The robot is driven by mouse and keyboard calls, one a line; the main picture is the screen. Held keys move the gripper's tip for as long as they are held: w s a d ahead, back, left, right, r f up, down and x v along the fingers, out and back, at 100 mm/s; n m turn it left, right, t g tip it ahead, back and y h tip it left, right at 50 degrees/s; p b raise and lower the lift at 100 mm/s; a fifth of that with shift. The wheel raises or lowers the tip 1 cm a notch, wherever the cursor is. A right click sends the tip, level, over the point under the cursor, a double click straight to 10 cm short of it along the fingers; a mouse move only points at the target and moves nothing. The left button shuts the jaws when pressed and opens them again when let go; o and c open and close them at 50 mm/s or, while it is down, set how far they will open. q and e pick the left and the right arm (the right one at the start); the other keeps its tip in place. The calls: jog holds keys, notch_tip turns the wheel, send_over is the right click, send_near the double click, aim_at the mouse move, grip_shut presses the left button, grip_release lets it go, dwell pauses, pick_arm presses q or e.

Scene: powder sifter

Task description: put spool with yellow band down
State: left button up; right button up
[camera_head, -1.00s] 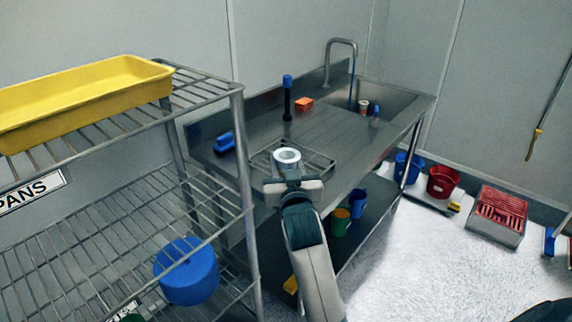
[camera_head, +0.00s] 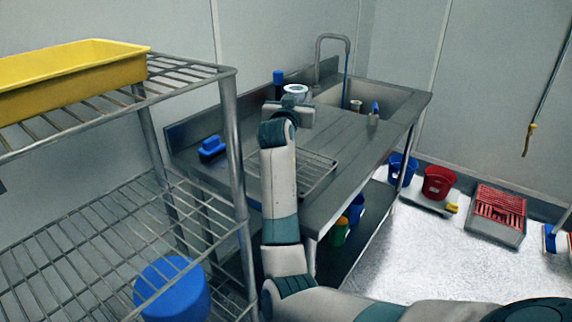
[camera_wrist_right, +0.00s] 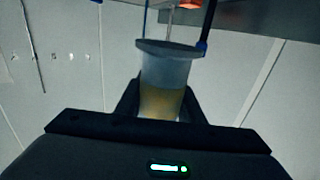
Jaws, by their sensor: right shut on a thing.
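The spool with the yellow band (camera_wrist_right: 165,90) is a pale cylinder with a wider grey flange and a dull yellow band. It sits between the fingers of my right gripper (camera_wrist_right: 160,110), which is shut on it. In the head view the spool's white ring-shaped top (camera_head: 296,89) shows just beyond my right gripper (camera_head: 291,108), over the back part of the steel counter (camera_head: 345,135). Whether its base touches the counter is hidden by the gripper. My left gripper is not in view.
A wire rack (camera_head: 318,172) lies on the counter's near part, and a blue brush (camera_head: 212,148) lies at its left. A blue-topped bottle (camera_head: 278,80) stands close behind my gripper. The sink (camera_head: 385,98) is right. Wire shelving (camera_head: 232,130) with a yellow tray (camera_head: 75,78) stands left.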

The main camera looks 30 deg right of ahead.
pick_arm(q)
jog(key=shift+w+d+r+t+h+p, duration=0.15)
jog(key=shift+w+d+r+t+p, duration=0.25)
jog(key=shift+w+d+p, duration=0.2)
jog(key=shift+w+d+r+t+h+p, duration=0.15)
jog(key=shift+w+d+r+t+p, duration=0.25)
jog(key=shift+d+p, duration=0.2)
pick_arm(e)
jog(key=s+a+f, duration=0.7)
jog(key=s, duration=0.2)
jog(key=shift+s, duration=0.25)
jog(key=shift+d+f, duration=0.1)
jog(key=shift+f, duration=1.85)
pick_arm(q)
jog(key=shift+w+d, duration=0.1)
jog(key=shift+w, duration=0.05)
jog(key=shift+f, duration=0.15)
pick_arm(e)
jog(key=shift+f, duration=0.2)
